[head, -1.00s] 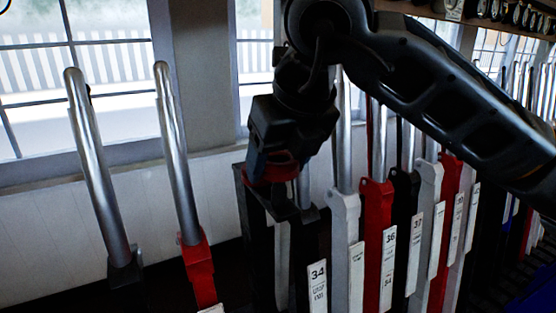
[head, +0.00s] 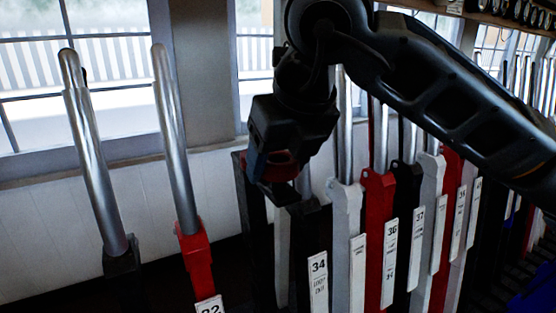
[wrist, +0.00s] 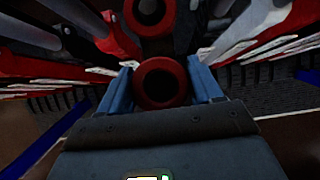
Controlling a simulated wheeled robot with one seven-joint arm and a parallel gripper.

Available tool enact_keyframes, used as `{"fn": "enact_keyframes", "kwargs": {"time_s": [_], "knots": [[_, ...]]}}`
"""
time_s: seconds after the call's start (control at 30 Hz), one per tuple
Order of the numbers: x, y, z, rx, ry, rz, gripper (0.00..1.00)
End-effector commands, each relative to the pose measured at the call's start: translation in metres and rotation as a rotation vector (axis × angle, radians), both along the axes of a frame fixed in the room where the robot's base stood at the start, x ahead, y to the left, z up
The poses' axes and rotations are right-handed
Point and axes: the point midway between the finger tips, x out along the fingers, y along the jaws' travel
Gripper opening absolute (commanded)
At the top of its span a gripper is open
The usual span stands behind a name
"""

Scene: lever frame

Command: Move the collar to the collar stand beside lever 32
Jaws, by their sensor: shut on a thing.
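The collar is a red ring (wrist: 160,82) held between the blue fingers of my gripper (wrist: 160,90) in the wrist view. In the head view, the red collar (head: 281,157) shows partly at the end of my gripper (head: 272,165), above the dark levers left of lever 34. Lever 32 (head: 195,257) is the red-based lever with a steel handle at left. Its number plate (head: 209,306) is cut by the bottom edge. A black upright post (head: 252,235) stands between lever 32 and lever 34; I cannot tell whether it is a collar stand.
Lever 34 (head: 318,280) and a close row of white, red and black levers stand to the right, under my arm. Another steel-handled lever (head: 88,150) stands at far left. A second red ring (wrist: 150,12) shows at the top of the wrist view. Windows are behind.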

Motion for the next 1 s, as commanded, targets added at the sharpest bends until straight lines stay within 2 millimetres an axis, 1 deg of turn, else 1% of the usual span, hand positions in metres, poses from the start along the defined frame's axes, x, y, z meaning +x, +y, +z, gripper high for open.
{"fn": "enact_keyframes", "kwargs": {"time_s": [0.53, 0.87, 0.9, 1.0], "knots": [[0.000, 0.000, -0.016, 0.000, 0.000, 0.000, 0.38], [0.000, 0.000, -0.016, 0.000, 0.000, 0.000, 0.38], [0.000, 0.000, -0.016, 0.000, 0.000, 0.000, 0.68], [0.000, 0.000, -0.016, 0.000, 0.000, 0.000, 0.78]]}}
